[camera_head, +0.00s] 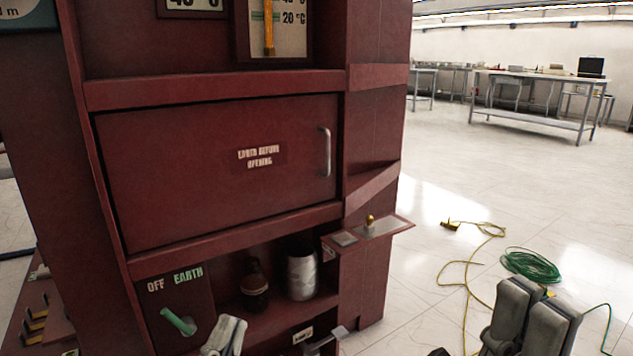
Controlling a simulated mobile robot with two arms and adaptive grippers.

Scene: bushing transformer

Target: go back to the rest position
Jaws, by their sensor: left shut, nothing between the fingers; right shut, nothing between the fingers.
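My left gripper (225,335) shows at the bottom edge, in front of the lower bay of the dark red cabinet (130,170); only its grey tip end is in view, shut and empty. My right gripper (532,310) is at the lower right, over the floor and clear of the cabinet. Its grey fingers point up, shut with nothing held. The cabinet door (210,190) is closed, with a metal handle (326,152) at its right and a label about earth before opening.
A green lever (178,321) sits under the OFF and EARTH labels. A dark bottle (254,282) and a silver cylinder (302,274) stand in the lower bay. A small shelf (385,227) juts out at right. A yellow cable (468,275) and green coil (531,266) lie on the floor.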

